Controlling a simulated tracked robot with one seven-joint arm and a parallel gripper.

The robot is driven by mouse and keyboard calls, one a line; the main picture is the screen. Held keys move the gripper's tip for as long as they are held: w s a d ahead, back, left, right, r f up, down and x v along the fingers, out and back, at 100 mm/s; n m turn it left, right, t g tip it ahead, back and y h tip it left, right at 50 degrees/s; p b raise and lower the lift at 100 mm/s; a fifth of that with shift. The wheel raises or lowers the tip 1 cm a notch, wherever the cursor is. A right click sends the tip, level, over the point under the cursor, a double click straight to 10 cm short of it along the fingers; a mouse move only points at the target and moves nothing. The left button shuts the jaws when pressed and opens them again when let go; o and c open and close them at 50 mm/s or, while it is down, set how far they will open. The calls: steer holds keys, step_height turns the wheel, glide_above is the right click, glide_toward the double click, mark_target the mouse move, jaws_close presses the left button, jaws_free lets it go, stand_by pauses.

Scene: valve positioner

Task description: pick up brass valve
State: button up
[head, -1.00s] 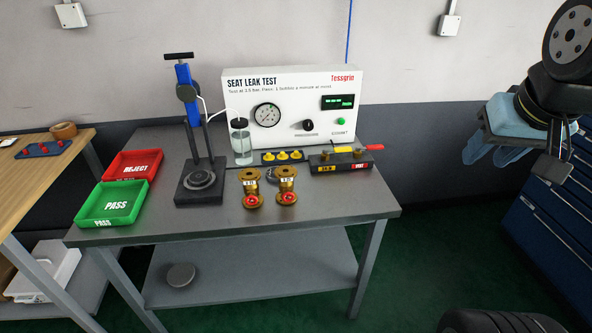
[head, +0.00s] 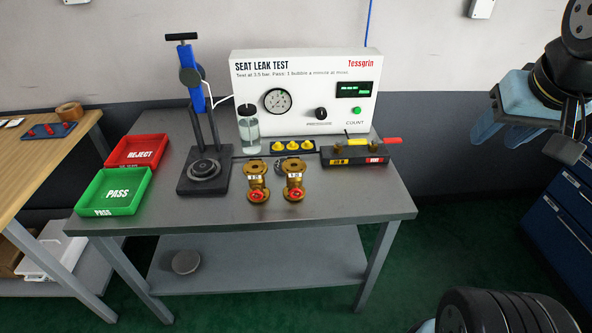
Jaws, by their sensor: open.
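Two brass valves with red centres at their front ends stand side by side near the middle of the grey table. The left brass valve (head: 257,182) and the right brass valve (head: 294,181) each carry a small white label that I cannot read surely. My gripper (head: 514,141) is at the upper right, off the table's right side. Its blue-grey fingers are apart and empty. It is well away from both valves.
A black clamp stand (head: 204,172) stands left of the valves. A green PASS tray (head: 113,193) and a red REJECT tray (head: 137,150) lie at the left. The Seat Leak Test box (head: 303,90), a water bottle (head: 248,130), yellow caps (head: 292,146) and a black block (head: 354,155) are behind.

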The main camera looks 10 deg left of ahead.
steer(key=shift+o, duration=1.2)
steer(key=shift+w+a+f, duration=0.25)
steer(key=shift+w+a, duration=0.05)
steer(key=shift+w, duration=0.05)
steer(key=m+g+y, duration=1.1)
steer(key=m+y, duration=0.2)
steer(key=y, duration=0.3)
glide_toward(288, 177)
steer(key=d, duration=0.1)
steer(key=s+d, duration=0.1)
steer(key=d, duration=0.1)
steer(key=d+r, duration=0.1)
steer(key=d, duration=0.1)
steer(key=shift+s, duration=0.2)
steer(key=shift+w+a+f+m+t+y, duration=0.2)
steer(key=shift+w+a+m+t+y, duration=0.15)
steer(key=shift+m, duration=0.2)
steer(key=shift+w+a+f+m+t+y, duration=0.15)
steer(key=shift+w+a+f+m+y, duration=0.1)
steer(key=shift+w+m+y, duration=0.25)
steer(key=x, duration=1.3)
steer(key=shift+a+f, duration=0.1)
steer(key=shift+a, duration=0.3)
steer(key=shift+c, duration=0.3)
steer(key=shift+s+d+f, duration=0.1)
jaws_close()
